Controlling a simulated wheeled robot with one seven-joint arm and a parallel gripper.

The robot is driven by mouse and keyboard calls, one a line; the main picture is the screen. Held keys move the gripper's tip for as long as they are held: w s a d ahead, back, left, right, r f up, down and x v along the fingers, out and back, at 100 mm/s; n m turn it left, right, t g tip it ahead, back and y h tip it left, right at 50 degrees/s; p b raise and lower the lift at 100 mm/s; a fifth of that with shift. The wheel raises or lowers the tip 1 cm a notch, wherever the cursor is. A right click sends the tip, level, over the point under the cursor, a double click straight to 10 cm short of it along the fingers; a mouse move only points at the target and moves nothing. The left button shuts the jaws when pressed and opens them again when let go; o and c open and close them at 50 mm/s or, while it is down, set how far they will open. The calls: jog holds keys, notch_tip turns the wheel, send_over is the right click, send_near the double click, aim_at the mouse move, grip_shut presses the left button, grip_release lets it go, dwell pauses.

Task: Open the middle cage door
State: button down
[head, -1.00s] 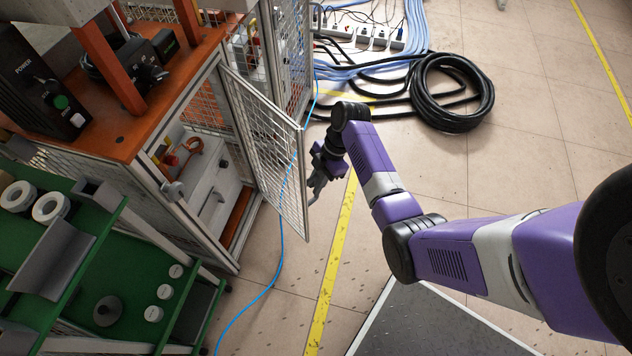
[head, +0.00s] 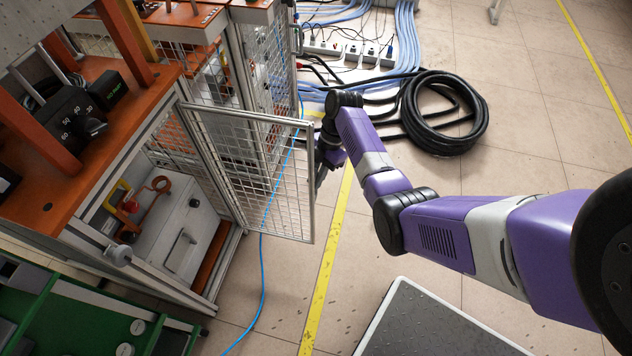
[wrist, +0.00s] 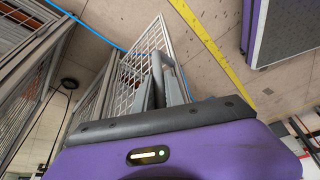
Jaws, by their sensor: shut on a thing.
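The middle cage door (head: 272,168) is a wire-mesh panel in a grey metal frame. It stands swung out from the cage, and the cage front is open. My gripper (head: 322,172) is at the door's free edge, on its outer side, partly hidden behind the door and my wrist. In the wrist view the fingers (wrist: 163,92) are shut around a grey bar, apparently the door handle (wrist: 166,62), beside the mesh door (wrist: 140,72). The exact grip is hard to make out.
A blue cable (head: 262,290) runs on the floor under the door. A black hose coil (head: 440,112) lies behind my arm. A green cart (head: 65,315) stands at lower left.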

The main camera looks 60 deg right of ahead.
jog(key=shift+a+f, duration=0.1)
jog(key=c, duration=1.4)
grip_release()
jog(key=shift+w, duration=0.1)
jog(key=p+v, duration=0.1)
jog(key=v, duration=0.7)
jog(key=shift+p, duration=0.3)
jog(key=shift+f, duration=0.1)
